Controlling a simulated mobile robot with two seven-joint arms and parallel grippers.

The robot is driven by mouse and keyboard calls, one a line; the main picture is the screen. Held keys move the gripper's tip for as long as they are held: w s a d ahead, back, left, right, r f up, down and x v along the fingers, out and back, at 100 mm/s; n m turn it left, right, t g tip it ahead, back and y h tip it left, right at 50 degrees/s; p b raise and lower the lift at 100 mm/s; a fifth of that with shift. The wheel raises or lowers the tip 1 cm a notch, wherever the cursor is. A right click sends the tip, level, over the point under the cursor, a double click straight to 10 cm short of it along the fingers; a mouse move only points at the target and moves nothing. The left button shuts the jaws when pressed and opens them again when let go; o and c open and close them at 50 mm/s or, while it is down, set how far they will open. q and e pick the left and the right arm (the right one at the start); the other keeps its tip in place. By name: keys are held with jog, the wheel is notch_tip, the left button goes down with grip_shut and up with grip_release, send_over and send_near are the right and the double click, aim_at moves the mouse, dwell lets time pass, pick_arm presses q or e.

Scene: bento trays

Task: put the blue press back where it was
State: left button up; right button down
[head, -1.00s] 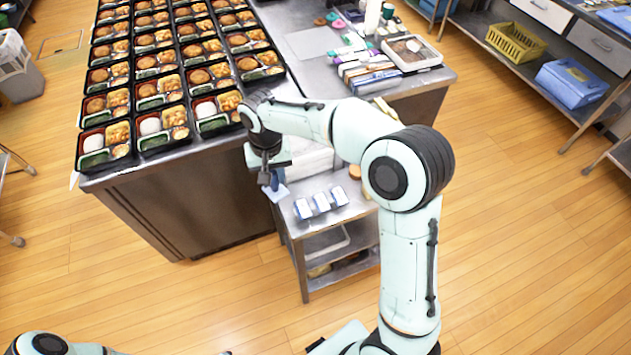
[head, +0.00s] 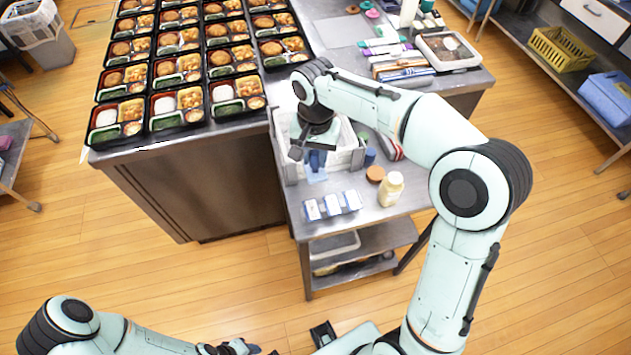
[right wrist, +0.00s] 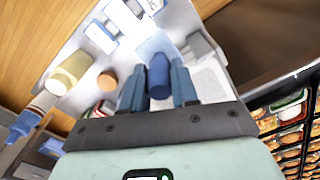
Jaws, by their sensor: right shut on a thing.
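The blue press (head: 316,172) has a dark blue handle and a pale blue flat plate. My right gripper (head: 315,158) is shut on its handle and holds it upright over the small steel cart (head: 405,203), at the front of a white bin (head: 292,165). In the right wrist view the handle (right wrist: 158,76) sits between the two fingers (right wrist: 158,90), plate away from the camera. I cannot tell whether the plate touches anything. My left gripper (head: 240,348) is low at the bottom edge, away from the cart; its jaw opening is unclear.
On the cart stand blue-and-white boxes (head: 332,204), a cream bottle (head: 391,188), a brown round lid (head: 375,174) and a blue cylinder (head: 370,156). The long counter (head: 190,190) with rows of filled bento trays is on the left. Bare cart top lies around the boxes.

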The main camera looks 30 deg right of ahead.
pick_arm(q)
jog(key=shift+s+f+b, duration=0.3)
jog(key=shift+f+b, duration=0.1)
jog(key=shift+f, duration=0.3)
pick_arm(e)
notch_tip(320, 180, down, 10)
jog(key=shift+w+r, duration=0.1)
jog(key=shift+f, duration=0.3)
jog(key=c, duration=0.9)
grip_release()
jog(key=shift+r, duration=0.1)
pick_arm(q)
jog(key=shift+s+f, duration=0.1)
pick_arm(e)
jog(key=shift+o, duration=0.2)
jog(key=shift+r, duration=0.5)
pick_arm(q)
jog(key=shift+w+r+p, duration=0.35)
jog(key=shift+r+p, duration=0.05)
jog(key=shift+r, duration=0.15)
jog(key=shift+w+r+p, duration=0.3)
jog(key=shift+r+p, duration=0.05)
jog(key=shift+r, duration=0.15)
pick_arm(e)
notch_tip(320, 180, up, 11)
jog(key=shift+r, duration=0.2)
